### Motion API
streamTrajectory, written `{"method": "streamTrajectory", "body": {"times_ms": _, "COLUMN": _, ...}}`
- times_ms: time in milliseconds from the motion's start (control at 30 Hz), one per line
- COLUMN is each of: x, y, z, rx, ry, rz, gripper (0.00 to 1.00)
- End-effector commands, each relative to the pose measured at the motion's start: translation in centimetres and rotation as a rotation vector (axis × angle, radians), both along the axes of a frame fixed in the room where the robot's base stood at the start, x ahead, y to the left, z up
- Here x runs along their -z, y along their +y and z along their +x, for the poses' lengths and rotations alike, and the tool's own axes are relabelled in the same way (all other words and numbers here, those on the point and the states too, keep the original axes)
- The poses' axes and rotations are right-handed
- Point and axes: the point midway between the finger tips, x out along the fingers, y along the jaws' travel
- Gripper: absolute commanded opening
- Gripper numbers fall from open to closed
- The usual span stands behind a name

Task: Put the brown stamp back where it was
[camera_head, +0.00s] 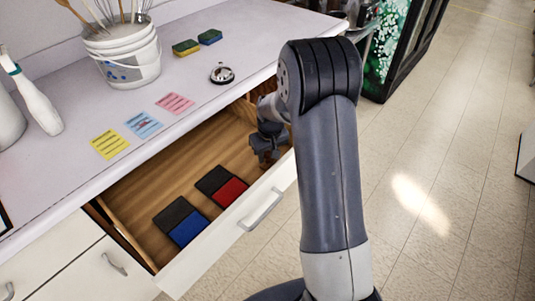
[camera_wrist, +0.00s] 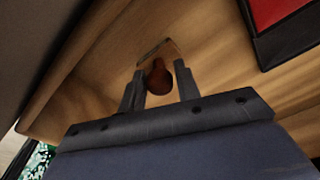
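The brown stamp (camera_wrist: 158,78) shows in the wrist view as a rounded reddish-brown handle. A lighter angular edge shows just beyond it, over the wooden drawer floor. My gripper (camera_wrist: 160,72) has its two fingers on either side of the handle, with what looks like a narrow gap on each side, so it appears open. In the head view my gripper (camera_head: 267,156) is down in the right part of the open drawer (camera_head: 150,187). The stamp cannot be made out there; my arm and gripper cover that spot.
A red-and-black ink pad (camera_head: 231,192) and a blue-and-black ink pad (camera_head: 187,230) lie in the drawer. On the counter are yellow (camera_head: 109,144), blue (camera_head: 144,125) and pink (camera_head: 175,103) notes, a bell (camera_head: 222,74), sponges (camera_head: 186,47) and a utensil bucket (camera_head: 128,68).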

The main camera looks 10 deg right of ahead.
Motion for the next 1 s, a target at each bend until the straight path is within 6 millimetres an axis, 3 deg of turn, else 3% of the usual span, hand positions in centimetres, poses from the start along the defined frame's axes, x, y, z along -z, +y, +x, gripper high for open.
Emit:
{"method": "streamTrajectory", "body": {"times_ms": 167, "x": 0.0, "y": 0.0, "z": 0.0, "rx": 0.000, "ry": 0.000, "rz": 0.000, "gripper": 0.46}}
{"method": "streamTrajectory", "body": {"times_ms": 533, "x": -0.9, "y": 0.0, "z": 0.0, "rx": 0.000, "ry": -0.002, "rz": -0.001, "gripper": 0.46}}
{"method": "streamTrajectory", "body": {"times_ms": 1000, "x": -10.1, "y": -0.3, "z": -1.1, "rx": 0.000, "ry": -0.003, "rz": 0.000, "gripper": 0.46}}
